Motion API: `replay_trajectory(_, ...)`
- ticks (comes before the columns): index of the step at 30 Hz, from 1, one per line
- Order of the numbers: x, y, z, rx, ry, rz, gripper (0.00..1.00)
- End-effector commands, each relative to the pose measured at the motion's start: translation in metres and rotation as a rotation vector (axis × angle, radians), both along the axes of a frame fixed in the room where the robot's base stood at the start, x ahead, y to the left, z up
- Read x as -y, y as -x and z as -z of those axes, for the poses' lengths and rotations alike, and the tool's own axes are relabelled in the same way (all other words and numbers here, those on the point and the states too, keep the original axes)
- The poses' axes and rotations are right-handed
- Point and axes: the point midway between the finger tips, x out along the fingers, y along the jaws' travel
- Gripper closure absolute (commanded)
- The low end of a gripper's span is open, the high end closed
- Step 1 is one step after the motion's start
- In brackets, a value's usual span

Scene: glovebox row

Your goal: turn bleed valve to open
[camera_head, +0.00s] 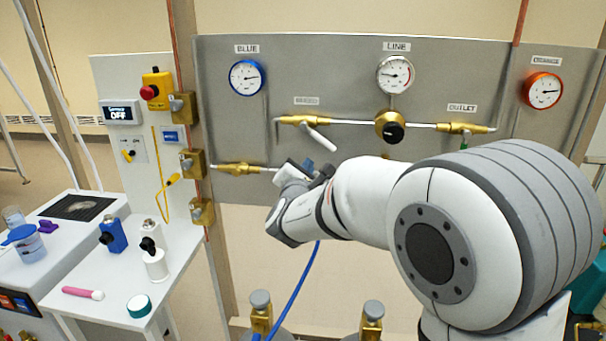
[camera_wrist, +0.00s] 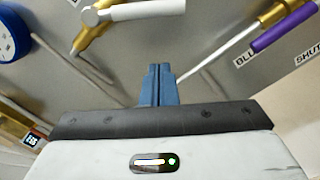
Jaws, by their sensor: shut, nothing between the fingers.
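The bleed valve (camera_head: 300,120) is a brass body on the grey panel under a label that seems to read BLEED. Its white lever (camera_head: 320,139) slants down to the right in the head view. In the wrist view, a white lever (camera_wrist: 135,11) on a brass body (camera_wrist: 92,38) shows at the top, partly cut off. My gripper (camera_head: 308,166) is just below the lever in the head view. Its blue fingers (camera_wrist: 160,70) are shut together and empty, with a visible gap in the picture between the tips and the white lever.
A purple lever (camera_wrist: 284,27) on a brass valve lies right of my fingers in the wrist view. The blue gauge (camera_head: 246,77), line gauge (camera_head: 395,74) and orange gauge (camera_head: 542,90) are on the panel. A black-knobbed brass regulator (camera_head: 390,127) sits right of the lever.

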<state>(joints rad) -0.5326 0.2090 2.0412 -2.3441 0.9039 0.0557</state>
Motion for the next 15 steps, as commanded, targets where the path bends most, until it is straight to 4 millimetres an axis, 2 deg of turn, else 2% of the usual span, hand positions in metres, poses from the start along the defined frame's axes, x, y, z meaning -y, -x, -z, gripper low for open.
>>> replay_trajectory(1, 0.007, -0.002, -0.012, 0.003, -0.001, 0.003, 1.00)
replay_trajectory(6, 0.019, -0.004, -0.027, 0.002, -0.002, 0.001, 1.00)
replay_trajectory(15, 0.023, -0.005, -0.032, 0.001, -0.001, -0.001, 1.00)
